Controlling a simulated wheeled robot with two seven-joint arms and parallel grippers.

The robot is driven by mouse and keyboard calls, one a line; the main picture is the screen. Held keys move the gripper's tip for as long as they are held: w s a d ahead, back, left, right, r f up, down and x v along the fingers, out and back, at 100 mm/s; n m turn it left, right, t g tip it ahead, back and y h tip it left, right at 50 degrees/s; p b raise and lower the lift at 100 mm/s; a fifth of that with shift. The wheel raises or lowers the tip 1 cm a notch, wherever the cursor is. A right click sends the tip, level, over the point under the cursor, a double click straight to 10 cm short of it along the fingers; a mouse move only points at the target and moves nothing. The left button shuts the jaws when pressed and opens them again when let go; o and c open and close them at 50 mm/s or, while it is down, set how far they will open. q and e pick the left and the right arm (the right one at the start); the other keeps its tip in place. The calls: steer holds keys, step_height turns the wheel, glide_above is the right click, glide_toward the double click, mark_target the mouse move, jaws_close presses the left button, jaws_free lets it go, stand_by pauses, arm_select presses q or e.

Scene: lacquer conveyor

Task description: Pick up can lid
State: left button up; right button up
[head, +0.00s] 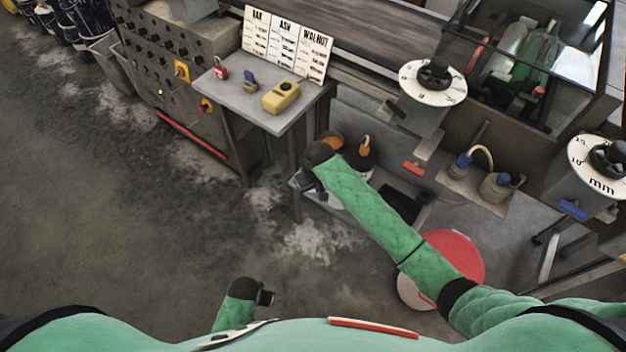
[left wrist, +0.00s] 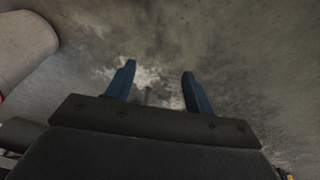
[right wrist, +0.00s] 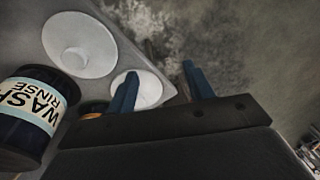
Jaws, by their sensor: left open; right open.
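In the right wrist view, a pale round lid-like disc with a small raised centre (right wrist: 78,50) lies on a grey surface. A second pale round disc (right wrist: 150,90) is beyond my right gripper (right wrist: 160,72), partly hidden by a finger. I cannot tell for sure which is the can lid. The right gripper is open and empty, its blue fingers apart. In the head view the right gripper (head: 305,181) is at the low shelf beneath the small table. My left gripper (head: 266,298) is near my body; its open, empty fingers (left wrist: 158,80) show over bare floor.
A dark can labelled "WASH RINSE" (right wrist: 32,115) stands close left of the right gripper. The small grey table (head: 245,100) holds a yellow device (head: 281,97) above the shelf. A red round thing (head: 460,255) is under my right arm.

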steer(key=shift+h, duration=0.9)
steer(key=w+r, duration=0.1)
steer(key=w, duration=0.1)
steer(key=w+r, duration=0.1)
steer(key=w, duration=0.2)
steer(key=w+d+r, duration=0.1)
steer(key=w, duration=0.2)
steer(key=shift+w+r, duration=0.1)
steer(key=shift+w, duration=0.15)
steer(key=shift+f, duration=0.4)
steer(key=shift+f+p, duration=0.4)
steer(key=shift+f, duration=0.55)
step_height(320, 180, down, 4)
steer(key=shift+w+f+p, duration=0.1)
steer(key=shift+w+p, duration=0.05)
steer(key=shift+p, duration=0.7)
steer(key=shift+f, duration=0.4)
steer(key=c, duration=1)
arm_select(q)
step_height(320, 180, down, 8)
steer(key=s+a, duration=0.1)
steer(key=s, duration=0.2)
steer(key=shift+a+f, duration=0.15)
steer(key=shift+f, duration=0.05)
arm_select(e)
steer(key=shift+r, duration=0.1)
